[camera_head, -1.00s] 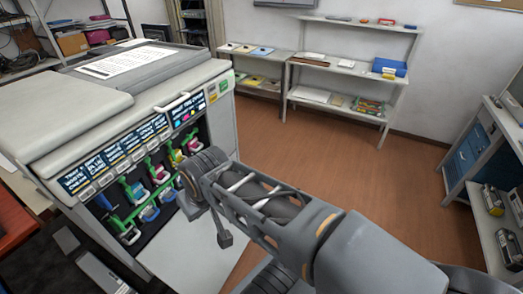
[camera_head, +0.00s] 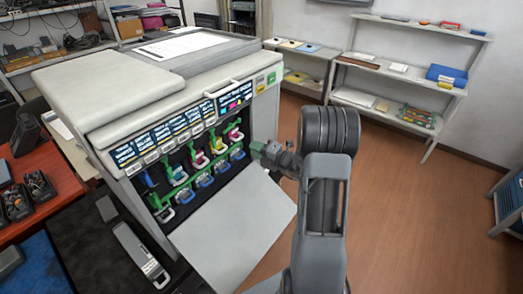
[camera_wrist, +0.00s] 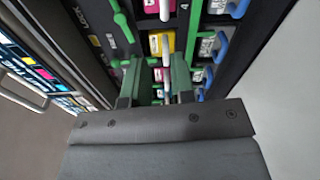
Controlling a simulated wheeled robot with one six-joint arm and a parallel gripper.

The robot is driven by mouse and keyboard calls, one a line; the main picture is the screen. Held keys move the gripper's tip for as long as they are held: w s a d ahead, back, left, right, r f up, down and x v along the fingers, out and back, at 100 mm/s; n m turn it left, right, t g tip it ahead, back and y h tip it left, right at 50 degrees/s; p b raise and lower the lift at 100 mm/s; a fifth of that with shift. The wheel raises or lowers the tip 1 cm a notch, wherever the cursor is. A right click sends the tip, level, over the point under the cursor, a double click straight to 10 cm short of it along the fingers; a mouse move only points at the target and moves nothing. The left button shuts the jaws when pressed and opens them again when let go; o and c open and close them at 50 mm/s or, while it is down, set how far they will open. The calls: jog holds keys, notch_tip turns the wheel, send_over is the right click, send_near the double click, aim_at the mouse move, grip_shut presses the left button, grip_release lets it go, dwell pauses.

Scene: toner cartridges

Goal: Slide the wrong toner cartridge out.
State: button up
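The toner cartridges sit in a row in the open front of the printer (camera_head: 235,88), with coloured faces and handles. A yellow-faced cartridge (camera_wrist: 161,42) with a white handle shows near the middle of the wrist view. A pink-faced cartridge (camera_wrist: 160,8) is above it. Which cartridge is wrong I cannot tell. My gripper (camera_head: 262,150) is beside the right end of the row in the head view. In the wrist view its two green fingers (camera_wrist: 156,84) are apart. A pale handle shows between or behind them; contact cannot be told. The fingers hide part of the slots.
The lowered printer door (camera_head: 235,222) extends in front below the row. Blue-handled parts (camera_wrist: 218,48) line the side of the slots in the wrist view. A red table (camera_head: 50,185) stands at left, shelves (camera_head: 395,65) at the back. The floor on the right is clear.

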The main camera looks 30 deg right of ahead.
aim_at(241, 138)
jog(key=shift+w+a+f+m+t+h+b, duration=0.15)
jog(key=shift+w+a+m+h+b, duration=0.2)
jog(key=shift+w, duration=1.25)
jog(key=shift+w+a+f+m+t+h+b, duration=0.15)
jog(key=shift+w+a+m, duration=0.25)
jog(key=shift+w, duration=1.2)
jog(key=shift+w+a+f+m+t+h+b, duration=0.1)
jog(key=shift+w+a+f+m+t+b, duration=0.25)
jog(key=shift+w, duration=1.25)
jog(key=shift+r, duration=0.15)
jog(key=shift+c, duration=0.2)
grip_shut()
